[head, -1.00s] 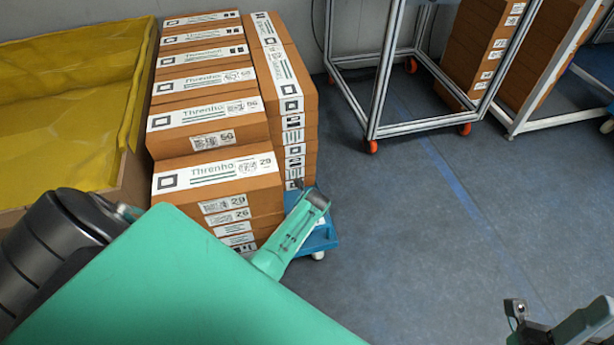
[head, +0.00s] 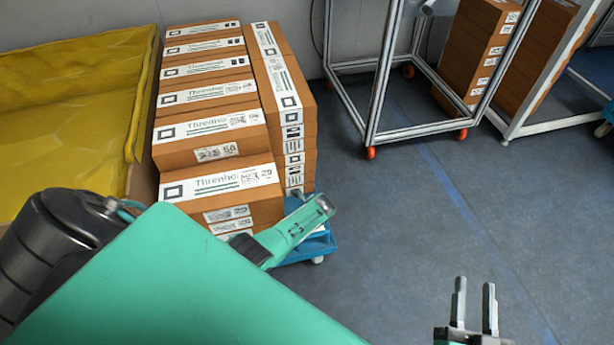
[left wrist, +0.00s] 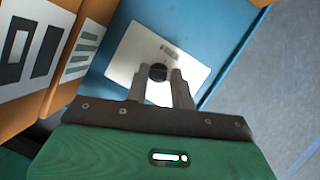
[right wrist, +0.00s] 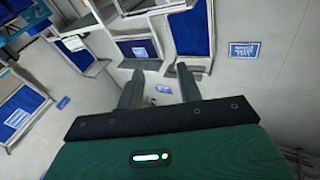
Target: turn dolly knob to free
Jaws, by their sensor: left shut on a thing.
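The blue dolly (head: 322,246) stands on the floor under the stacked boxes; its corner and a caster show in the head view. In the left wrist view the dolly's blue deck (left wrist: 222,50) carries a white plate (left wrist: 122,58) with a small round black knob (left wrist: 158,71). My left gripper (left wrist: 160,82) is shut on the knob, one finger at each side. In the head view my left arm hides the knob. My right gripper (head: 474,290) is open and empty above the floor at the lower right; its spread fingers also show in the right wrist view (right wrist: 160,86).
Stacked brown boxes (head: 215,140) stand on the dolly, close to my left arm. A yellow-lined bin (head: 70,110) is at the left. A metal frame cart (head: 375,100) with orange casters stands at the back. Blue-grey floor at the right is clear.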

